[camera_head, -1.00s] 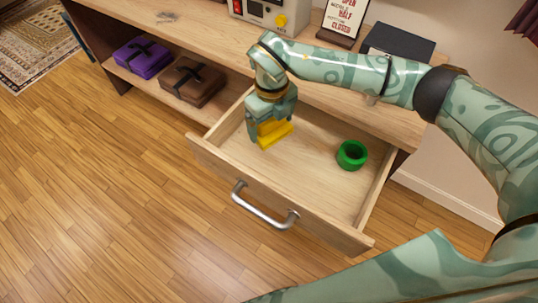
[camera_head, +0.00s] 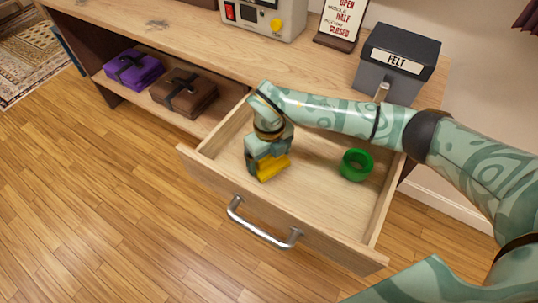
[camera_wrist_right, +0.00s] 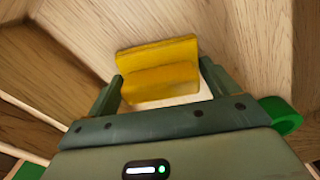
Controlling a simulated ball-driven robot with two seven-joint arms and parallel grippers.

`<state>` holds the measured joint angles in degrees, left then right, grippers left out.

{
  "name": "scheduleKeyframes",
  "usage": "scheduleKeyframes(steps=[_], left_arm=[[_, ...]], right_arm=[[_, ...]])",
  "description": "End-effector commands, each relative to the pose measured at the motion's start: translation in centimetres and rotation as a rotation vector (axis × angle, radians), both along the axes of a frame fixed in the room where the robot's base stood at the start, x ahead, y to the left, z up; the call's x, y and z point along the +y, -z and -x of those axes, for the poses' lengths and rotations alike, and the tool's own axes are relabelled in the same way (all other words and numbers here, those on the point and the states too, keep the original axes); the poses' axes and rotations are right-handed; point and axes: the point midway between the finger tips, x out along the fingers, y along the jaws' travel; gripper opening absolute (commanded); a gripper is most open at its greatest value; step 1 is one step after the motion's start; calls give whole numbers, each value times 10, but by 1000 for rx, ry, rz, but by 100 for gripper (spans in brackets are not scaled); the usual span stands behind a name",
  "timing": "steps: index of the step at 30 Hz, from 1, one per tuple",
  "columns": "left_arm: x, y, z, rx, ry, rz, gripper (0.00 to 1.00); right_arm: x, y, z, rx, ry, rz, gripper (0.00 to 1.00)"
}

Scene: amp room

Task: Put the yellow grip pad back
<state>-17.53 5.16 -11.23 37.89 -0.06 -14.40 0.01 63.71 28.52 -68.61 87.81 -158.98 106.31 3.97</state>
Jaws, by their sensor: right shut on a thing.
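The yellow grip pad (camera_head: 271,168) is between the fingers of my right gripper (camera_head: 266,165), inside the open wooden drawer (camera_head: 325,203). The right wrist view also shows the yellow pad (camera_wrist_right: 158,70), with a finger of the right gripper (camera_wrist_right: 160,85) on each side of it. The right gripper is shut on the pad. I cannot tell whether the pad touches the drawer floor. My left gripper is not in view.
A green ring (camera_head: 356,165) sits in the drawer, right of my gripper. A grey box labelled FELT (camera_head: 396,62), a sign (camera_head: 340,22) and a device with a red switch (camera_head: 262,17) stand on the counter. Purple (camera_head: 133,69) and brown (camera_head: 184,92) bundles lie on the shelf.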

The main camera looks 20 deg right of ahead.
Motion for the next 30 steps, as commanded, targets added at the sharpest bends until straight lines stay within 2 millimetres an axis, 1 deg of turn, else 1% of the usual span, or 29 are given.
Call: scheduleKeyframes(steps=[1, 2, 3, 10, 12, 14, 16, 19, 21, 24, 27, 30], left_arm=[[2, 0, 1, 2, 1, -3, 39], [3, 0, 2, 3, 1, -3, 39], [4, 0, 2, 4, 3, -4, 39], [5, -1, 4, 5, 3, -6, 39], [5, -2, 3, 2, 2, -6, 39], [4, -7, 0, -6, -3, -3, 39], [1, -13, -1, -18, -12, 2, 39], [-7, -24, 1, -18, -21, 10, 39], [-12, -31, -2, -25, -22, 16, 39], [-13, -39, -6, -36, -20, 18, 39], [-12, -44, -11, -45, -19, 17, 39], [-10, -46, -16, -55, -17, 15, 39]], right_arm=[[0, 2, 0, 0, 0, 0, 65], [0, 2, 0, 0, 0, 0, 92], [0, 2, 0, 0, -1, 0, 100], [0, 1, 0, 1, 0, 0, 100], [0, -5, 0, 0, 0, 1, 100], [0, -15, 0, -3, 0, 1, 100], [0, -31, -1, -7, 0, 1, 100], [0, -58, -1, -9, -1, 0, 100], [0, -75, -1, -9, -1, 1, 100], [0, -96, -1, -8, -1, 1, 100], [0, -111, 0, -4, 0, 1, 100], [0, -119, 0, -2, 0, 0, 100]])
